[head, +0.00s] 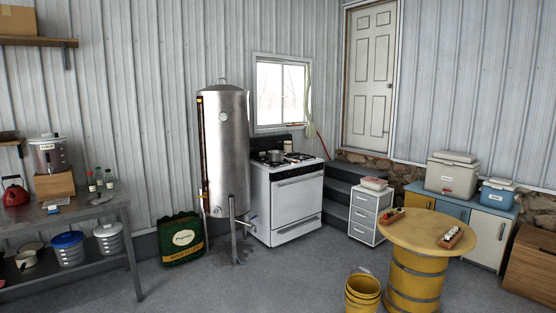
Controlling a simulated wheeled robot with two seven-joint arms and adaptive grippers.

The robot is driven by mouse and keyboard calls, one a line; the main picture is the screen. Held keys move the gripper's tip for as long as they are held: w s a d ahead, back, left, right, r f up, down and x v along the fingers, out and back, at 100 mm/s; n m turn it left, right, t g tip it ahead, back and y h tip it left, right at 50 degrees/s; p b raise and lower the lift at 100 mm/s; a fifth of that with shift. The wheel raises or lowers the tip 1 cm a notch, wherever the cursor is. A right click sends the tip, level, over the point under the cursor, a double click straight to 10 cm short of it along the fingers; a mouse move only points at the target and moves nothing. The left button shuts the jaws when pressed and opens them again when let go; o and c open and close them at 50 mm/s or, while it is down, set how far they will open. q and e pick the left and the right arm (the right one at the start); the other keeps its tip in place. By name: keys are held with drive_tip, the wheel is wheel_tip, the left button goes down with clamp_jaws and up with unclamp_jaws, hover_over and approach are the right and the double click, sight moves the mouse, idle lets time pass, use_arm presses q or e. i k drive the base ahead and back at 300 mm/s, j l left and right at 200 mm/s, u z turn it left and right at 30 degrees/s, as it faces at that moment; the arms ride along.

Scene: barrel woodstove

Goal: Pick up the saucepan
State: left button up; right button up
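A small grey metal saucepan (276,156) sits on the top of the white stove (292,208), near the middle of the room against the back wall. Its handle seems to point to the right, but it is small at this distance. Neither of my grippers shows in the head view.
A tall metal tank (226,150) stands just left of the stove, with a green sack (182,239) beside it. A metal workbench (85,214) is at left. Floor before the stove is clear.

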sight(273, 155)
drive_tip(key=i, duration=1.55)
drive_tip(key=i+u, duration=0.15)
drive_tip(key=i, duration=0.45)
drive_tip(key=i+u, duration=0.15)
drive_tip(key=i, duration=0.45)
drive_tip(key=i+l+u, duration=0.15)
drive_tip(key=i, duration=0.45)
drive_tip(key=i+l+u, duration=0.15)
drive_tip(key=i, duration=0.45)
drive_tip(key=i+l+z, duration=0.1)
drive_tip(key=i+z, duration=0.2)
drive_tip(key=i, duration=0.2)
drive_tip(key=i+z, duration=0.3)
drive_tip(key=i, duration=0.25)
drive_tip(key=i+j+z, duration=0.25)
drive_tip(key=i, duration=0.25)
drive_tip(key=i+j+z, duration=0.3)
drive_tip(key=i, duration=0.2)
drive_tip(key=i+l, duration=0.2)
drive_tip(key=i, duration=0.2)
drive_tip(key=i+l+z, duration=0.1)
drive_tip(key=i, duration=0.3)
drive_tip(key=i+l, duration=0.25)
drive_tip(key=i, duration=0.2)
